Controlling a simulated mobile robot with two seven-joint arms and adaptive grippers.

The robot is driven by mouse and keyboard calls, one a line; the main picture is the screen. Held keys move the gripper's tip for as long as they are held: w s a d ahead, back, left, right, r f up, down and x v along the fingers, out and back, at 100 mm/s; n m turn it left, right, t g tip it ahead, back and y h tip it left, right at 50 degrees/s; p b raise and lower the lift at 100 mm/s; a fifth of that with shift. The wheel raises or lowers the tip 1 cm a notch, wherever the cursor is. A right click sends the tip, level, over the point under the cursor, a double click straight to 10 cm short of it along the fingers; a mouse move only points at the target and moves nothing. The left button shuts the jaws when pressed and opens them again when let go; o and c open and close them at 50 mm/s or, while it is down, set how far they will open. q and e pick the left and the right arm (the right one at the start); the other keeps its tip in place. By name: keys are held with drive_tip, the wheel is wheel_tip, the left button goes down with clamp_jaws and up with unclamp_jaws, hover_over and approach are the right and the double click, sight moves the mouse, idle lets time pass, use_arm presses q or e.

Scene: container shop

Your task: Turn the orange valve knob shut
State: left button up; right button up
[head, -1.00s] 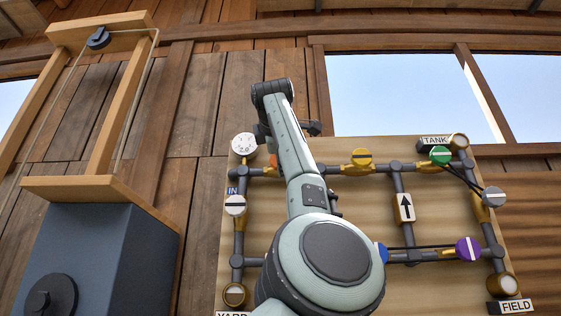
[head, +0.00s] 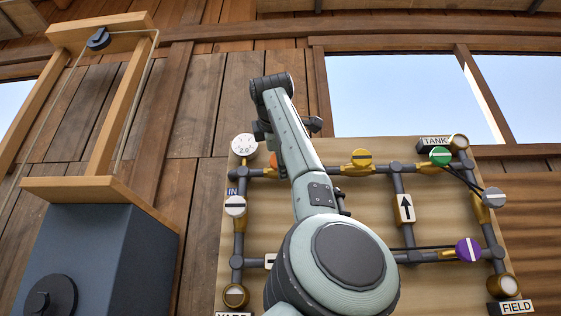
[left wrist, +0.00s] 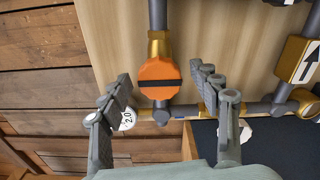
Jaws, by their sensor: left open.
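The orange valve knob (left wrist: 159,78) shows in the left wrist view, with a dark stripe lying across the line of its pipe. My left gripper (left wrist: 161,77) is open, with one finger on each side of the knob. A gap shows between the knob and each finger, so I see no contact. In the head view only a sliver of the orange knob (head: 273,160) shows beside my arm, which hides the rest of it and most of the gripper. My right gripper is in neither view.
The pipe board (head: 350,215) also carries a white gauge (head: 244,145), a yellow knob (head: 362,157), a green knob (head: 440,156) and a purple knob (head: 468,249). Dark pipes run close around the orange knob. A wooden frame on a blue-grey box (head: 120,245) stands at the left.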

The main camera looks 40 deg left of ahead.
use_arm(q)
drive_tip(key=v, duration=1)
drive_tip(key=shift+s, duration=0.25)
drive_tip(key=shift+d, duration=0.15)
